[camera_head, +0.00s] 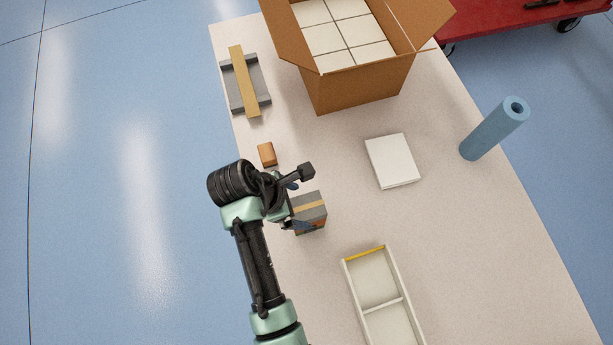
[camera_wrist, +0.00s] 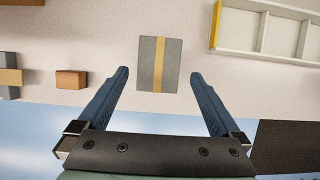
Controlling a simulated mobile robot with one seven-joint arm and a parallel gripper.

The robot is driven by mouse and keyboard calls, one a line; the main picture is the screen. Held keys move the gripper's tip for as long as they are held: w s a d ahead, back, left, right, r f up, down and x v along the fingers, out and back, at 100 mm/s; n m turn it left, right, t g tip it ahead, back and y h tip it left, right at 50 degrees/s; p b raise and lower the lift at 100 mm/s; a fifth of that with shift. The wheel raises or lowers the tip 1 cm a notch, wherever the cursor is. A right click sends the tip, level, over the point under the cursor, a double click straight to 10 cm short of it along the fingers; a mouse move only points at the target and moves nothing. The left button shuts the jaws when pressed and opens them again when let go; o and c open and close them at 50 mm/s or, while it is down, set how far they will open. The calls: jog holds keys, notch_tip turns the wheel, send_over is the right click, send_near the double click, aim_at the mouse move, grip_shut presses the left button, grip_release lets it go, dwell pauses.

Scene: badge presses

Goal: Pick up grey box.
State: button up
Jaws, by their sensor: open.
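The grey box (camera_head: 310,212) with a tan stripe across its top stands on the table near the left edge. It also shows in the wrist view (camera_wrist: 147,65), ahead of the fingertips and between their lines. My gripper (camera_head: 296,203) is at the left side of the box in the head view. In the wrist view my gripper (camera_wrist: 157,75) is open with two blue fingers, and nothing is held. The fingers appear apart from the box in the wrist view. Part of the box's left side is hidden by my gripper in the head view.
A small orange-brown block (camera_head: 267,154) lies close to my gripper. A white divided tray (camera_head: 394,268), a white flat box (camera_head: 392,160), a blue cylinder (camera_head: 494,129), a grey tray with a tan bar (camera_head: 232,88) and a large cardboard box (camera_head: 362,88) share the table.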

aim_at(306, 206)
jog(key=shift+p+x, duration=0.55)
jog(key=shift+x, duration=2.15)
jog(key=shift+w, duration=0.1)
jog(key=shift+r, duration=0.1)
jog(key=c, duration=1.3)
